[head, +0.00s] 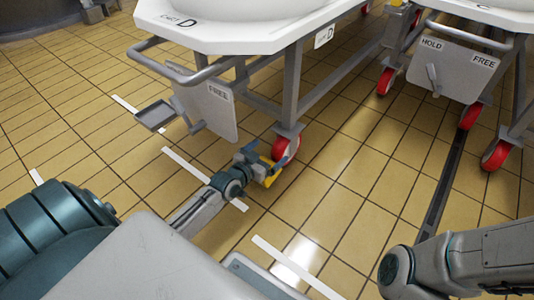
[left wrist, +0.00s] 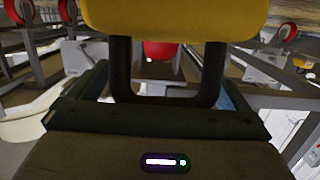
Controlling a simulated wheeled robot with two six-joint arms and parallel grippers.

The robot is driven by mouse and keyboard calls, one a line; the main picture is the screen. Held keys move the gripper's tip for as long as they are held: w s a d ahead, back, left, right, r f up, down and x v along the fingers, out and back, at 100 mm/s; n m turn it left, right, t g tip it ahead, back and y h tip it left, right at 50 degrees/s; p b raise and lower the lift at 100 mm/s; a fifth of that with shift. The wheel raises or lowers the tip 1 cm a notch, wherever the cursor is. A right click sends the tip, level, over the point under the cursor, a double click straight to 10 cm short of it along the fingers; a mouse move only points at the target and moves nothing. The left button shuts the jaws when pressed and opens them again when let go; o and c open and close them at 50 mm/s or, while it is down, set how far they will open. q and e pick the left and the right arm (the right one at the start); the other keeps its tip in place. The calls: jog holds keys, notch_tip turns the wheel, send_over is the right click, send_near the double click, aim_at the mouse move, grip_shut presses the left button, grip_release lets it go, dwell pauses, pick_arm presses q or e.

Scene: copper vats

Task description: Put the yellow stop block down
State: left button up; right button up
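The yellow stop block (head: 270,178) is low down beside the red front wheel (head: 285,147) of the cart marked D (head: 220,42). I cannot tell whether it touches the floor or the wheel. My left gripper (head: 259,162) reaches down to it. In the left wrist view the block (left wrist: 170,20) fills the top middle, and its black loop handle (left wrist: 165,98) sits between my fingers, which appear to press on its two sides. The fingertips are partly hidden. A red wheel (left wrist: 160,50) shows through the loop. My right gripper is out of view.
The cart's grey panel marked FREE (head: 207,108), its pedal (head: 155,115) and handle bar (head: 180,72) are close to my left arm. A second cart with a HOLD/FREE panel (head: 450,65) stands right. White floor strips and a dark drain channel (head: 440,200) cross the open tiles.

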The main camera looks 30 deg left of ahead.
pick_arm(q)
jog(key=shift+r+p, duration=0.6)
jog(key=s+a+r+p, duration=0.1)
jog(key=s+p, duration=0.5)
jog(key=s, duration=0.6)
jog(key=shift+r+p, duration=0.25)
jog(key=shift+p, duration=0.05)
